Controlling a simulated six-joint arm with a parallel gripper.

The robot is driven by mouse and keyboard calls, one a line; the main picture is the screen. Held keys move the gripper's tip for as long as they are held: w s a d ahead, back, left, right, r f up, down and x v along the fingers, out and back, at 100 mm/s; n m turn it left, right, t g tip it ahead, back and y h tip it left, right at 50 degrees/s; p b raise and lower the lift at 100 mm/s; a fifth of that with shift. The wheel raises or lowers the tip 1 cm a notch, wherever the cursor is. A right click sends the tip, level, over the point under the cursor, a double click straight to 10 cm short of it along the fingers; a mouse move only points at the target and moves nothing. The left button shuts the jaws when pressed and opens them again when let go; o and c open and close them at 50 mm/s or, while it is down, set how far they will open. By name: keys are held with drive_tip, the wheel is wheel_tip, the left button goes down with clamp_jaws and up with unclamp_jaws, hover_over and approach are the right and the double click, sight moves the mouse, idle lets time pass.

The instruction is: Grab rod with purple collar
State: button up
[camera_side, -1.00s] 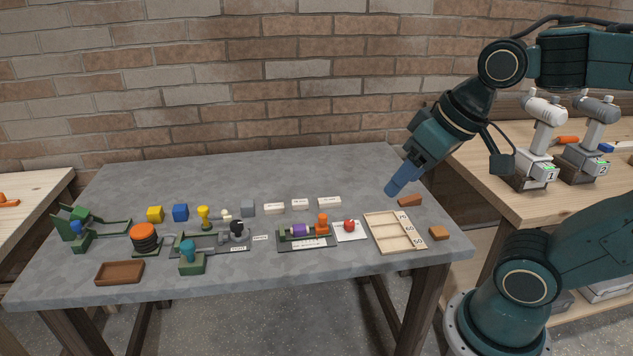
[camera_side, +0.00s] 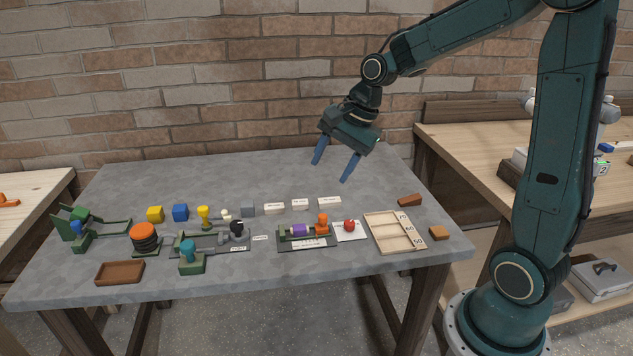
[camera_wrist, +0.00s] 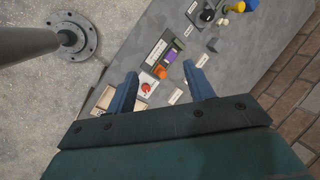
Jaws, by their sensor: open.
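The rod with the purple collar (camera_side: 298,230) lies level in a green holder on a dark base plate (camera_side: 306,243) at the middle right of the grey table. An orange block-like part (camera_side: 322,224) is at its right end. My gripper (camera_side: 334,172) is open and empty, high above the back right of the table, up and to the right of the rod. In the wrist view the purple collar (camera_wrist: 171,56) shows beyond and between my two blue fingers (camera_wrist: 163,90). The rod's ends are too small to make out there.
A white card with a red piece (camera_side: 349,226) and a wooden tray (camera_side: 393,232) stand right of the rod. White labelled blocks (camera_side: 300,204) lie behind it. A black-knobbed fixture (camera_side: 237,231) is to its left. The table's back strip is clear.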

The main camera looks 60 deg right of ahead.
drive_tip(key=w+d+f+m+y, duration=0.2)
drive_tip(key=w+d+f+m, duration=0.5)
drive_tip(key=f, duration=0.5)
drive_tip(key=d+m, duration=0.2)
drive_tip(key=m, duration=0.1)
drive_tip(key=shift+m, duration=0.4)
hover_over(300, 227)
drive_tip(key=s+d, duration=0.2)
drive_tip(key=shift+s+d+f, duration=0.1)
drive_tip(key=shift+f, duration=3.55)
drive_tip(key=shift+x, duration=2.55)
